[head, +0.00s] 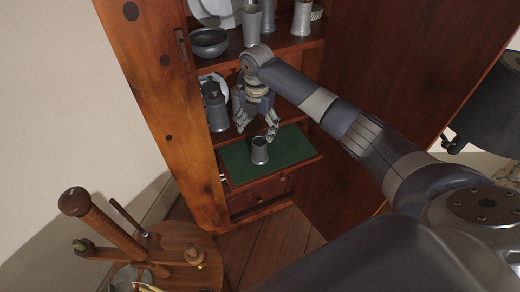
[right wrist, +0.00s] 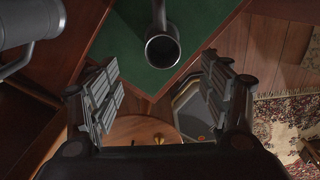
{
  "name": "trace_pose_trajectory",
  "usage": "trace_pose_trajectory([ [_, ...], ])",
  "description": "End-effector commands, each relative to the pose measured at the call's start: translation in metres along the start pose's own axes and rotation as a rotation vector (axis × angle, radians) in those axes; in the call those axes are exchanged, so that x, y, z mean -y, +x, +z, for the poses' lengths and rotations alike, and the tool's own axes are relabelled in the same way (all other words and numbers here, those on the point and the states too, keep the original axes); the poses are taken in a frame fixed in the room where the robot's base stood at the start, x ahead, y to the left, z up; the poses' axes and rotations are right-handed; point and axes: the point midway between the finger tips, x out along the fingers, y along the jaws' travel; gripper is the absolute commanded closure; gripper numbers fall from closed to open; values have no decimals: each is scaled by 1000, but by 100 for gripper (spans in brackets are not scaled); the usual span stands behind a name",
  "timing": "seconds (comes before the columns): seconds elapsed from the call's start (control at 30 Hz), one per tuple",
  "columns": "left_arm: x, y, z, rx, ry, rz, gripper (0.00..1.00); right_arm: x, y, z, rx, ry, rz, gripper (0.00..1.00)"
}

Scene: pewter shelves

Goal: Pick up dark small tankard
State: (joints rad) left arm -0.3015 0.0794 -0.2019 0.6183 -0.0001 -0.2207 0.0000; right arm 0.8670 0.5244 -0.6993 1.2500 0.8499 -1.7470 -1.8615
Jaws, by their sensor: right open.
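The dark small tankard (head: 260,151) stands upright on the green-topped pull-out board (head: 291,142) of the cabinet. In the right wrist view the tankard (right wrist: 162,47) shows from above, with its round open mouth facing the camera. My right gripper (head: 257,128) is open and empty, just above and behind the tankard in the head view. In the right wrist view its two fingers (right wrist: 162,95) are spread wide, and the tankard lies beyond their tips, roughly centred between them. I cannot tell the exact gap. My left gripper is not in view.
A lidded pewter tankard (head: 215,107) stands on the shelf left of my gripper. A bowl (head: 209,42) and other pewter vessels fill the shelf above. The cabinet door (head: 385,60) stands open on the right. A round wooden table (head: 185,250) is at lower left.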

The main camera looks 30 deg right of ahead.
Motion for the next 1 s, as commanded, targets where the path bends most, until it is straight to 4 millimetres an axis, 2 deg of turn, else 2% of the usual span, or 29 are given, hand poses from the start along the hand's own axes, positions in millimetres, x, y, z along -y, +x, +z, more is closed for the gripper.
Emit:
trace_pose_trajectory([
  [0.07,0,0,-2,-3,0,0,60,1,-7,9,0,-21,-4,28],
  [0.17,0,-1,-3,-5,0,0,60,2,-2,12,-4,-34,-8,28],
  [0.4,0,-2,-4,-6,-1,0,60,2,35,12,-3,-35,-6,28],
  [0.63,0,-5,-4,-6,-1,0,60,3,53,12,-3,-34,-7,28],
  [0.83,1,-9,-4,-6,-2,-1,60,4,83,13,-2,-34,-6,28],
  [1.0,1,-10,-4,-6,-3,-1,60,4,97,12,-2,-35,-5,28],
])
